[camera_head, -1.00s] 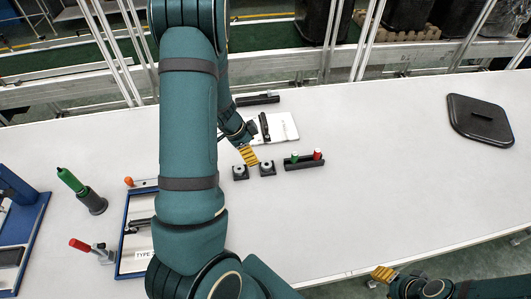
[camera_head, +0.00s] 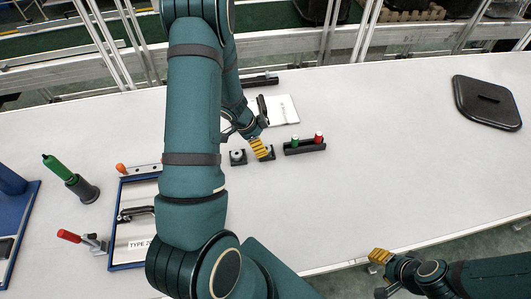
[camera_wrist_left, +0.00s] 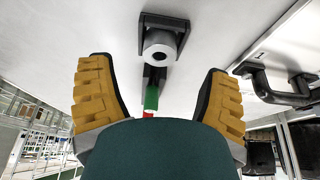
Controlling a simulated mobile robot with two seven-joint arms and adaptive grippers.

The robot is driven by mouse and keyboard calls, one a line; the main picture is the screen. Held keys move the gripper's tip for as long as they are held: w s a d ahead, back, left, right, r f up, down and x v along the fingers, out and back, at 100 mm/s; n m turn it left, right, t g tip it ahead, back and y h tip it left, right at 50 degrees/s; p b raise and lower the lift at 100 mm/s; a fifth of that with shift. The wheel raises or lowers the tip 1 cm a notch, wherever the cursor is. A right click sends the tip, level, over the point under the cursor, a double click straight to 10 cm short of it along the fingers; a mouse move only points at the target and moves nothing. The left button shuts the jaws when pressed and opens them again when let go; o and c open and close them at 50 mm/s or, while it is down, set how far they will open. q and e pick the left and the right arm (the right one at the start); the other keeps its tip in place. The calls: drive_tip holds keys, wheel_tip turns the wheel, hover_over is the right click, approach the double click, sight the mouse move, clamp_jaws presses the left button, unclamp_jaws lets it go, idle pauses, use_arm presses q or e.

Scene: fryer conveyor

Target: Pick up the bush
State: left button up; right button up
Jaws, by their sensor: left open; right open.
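A small pale grey ring-shaped bush (camera_head: 238,154) sits in a black square holder on the white table. A second black holder (camera_head: 270,155) beside it is partly hidden by my left gripper (camera_head: 262,149). In the left wrist view a pale cylindrical bush (camera_wrist_left: 160,42) with a dark hole stands on a black base. My right gripper (camera_head: 380,256) is open near the table's front edge, away from the holders.
A black block (camera_head: 305,147) with a green and a red pin stands just right of the holders. A white plate with a black handle (camera_head: 283,108) lies behind. A blue-framed fixture (camera_head: 137,235) and a green-handled tool (camera_head: 70,178) are at left. The right table is mostly clear.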

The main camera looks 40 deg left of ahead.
use_arm(q)
drive_tip(key=b+x, duration=0.1)
drive_tip(key=x, duration=0.3)
drive_tip(key=shift+s+a+f+b, duration=0.1)
drive_tip(key=shift+s+a+b, duration=0.05)
drive_tip(key=shift+b, duration=0.2)
drive_tip(key=shift+f, duration=0.3)
clamp_jaws()
